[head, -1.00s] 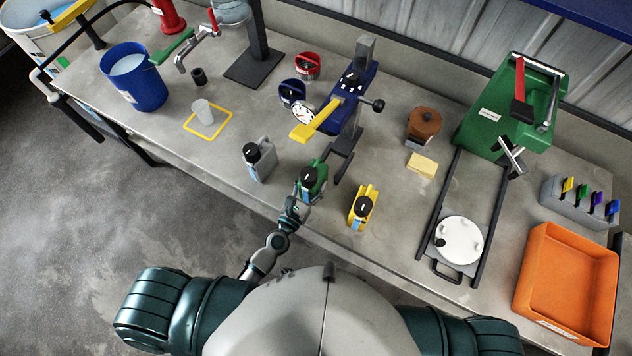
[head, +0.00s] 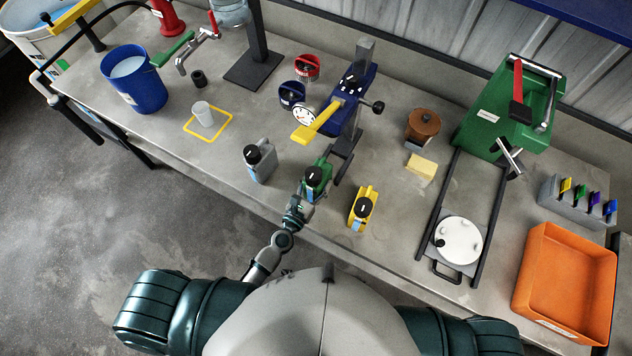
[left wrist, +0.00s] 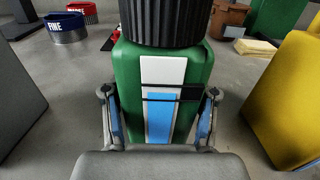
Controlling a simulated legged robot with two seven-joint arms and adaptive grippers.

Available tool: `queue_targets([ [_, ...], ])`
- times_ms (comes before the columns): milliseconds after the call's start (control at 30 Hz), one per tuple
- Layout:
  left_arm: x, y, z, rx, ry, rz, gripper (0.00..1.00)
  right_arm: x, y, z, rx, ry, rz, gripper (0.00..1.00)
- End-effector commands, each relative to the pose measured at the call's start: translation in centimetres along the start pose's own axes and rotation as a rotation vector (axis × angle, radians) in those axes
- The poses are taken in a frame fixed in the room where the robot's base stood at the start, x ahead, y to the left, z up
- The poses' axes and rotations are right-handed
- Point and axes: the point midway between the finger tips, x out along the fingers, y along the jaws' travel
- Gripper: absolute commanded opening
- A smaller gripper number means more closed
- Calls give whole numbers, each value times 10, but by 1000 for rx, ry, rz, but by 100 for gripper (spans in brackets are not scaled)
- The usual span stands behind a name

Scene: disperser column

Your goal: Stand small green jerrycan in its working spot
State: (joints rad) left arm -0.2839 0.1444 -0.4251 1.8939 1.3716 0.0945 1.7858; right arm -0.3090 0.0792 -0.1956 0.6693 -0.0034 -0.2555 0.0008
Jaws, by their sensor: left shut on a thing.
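The small green jerrycan (head: 318,183) with a black cap stands upright near the front edge of the bench, between a grey jerrycan (head: 260,163) and a yellow jerrycan (head: 363,208). My left gripper (head: 300,203) is shut on it from the front. In the left wrist view the green jerrycan (left wrist: 178,70) fills the middle, with the fingers of my left gripper (left wrist: 160,122) on both sides of its body. I cannot tell whether its base touches the bench. A yellow square outline (head: 226,128) on the bench holds a clear cup (head: 203,114). My right gripper does not show.
Behind the jerrycan stands a blue device with a gauge and yellow lever (head: 318,122). A blue bucket (head: 135,80), a tap (head: 200,48), a green machine (head: 490,115) with rails, and an orange tray (head: 562,275) stand around. The bench left of the grey jerrycan is mostly clear.

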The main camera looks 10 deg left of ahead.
Motion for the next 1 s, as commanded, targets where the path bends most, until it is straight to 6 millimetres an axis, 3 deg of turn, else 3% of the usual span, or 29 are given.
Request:
queue_targets([
  [200,-1,7,2,10,-6,18,0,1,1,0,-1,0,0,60],
  [1000,-3,1,2,17,-4,19,0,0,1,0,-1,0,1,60],
])
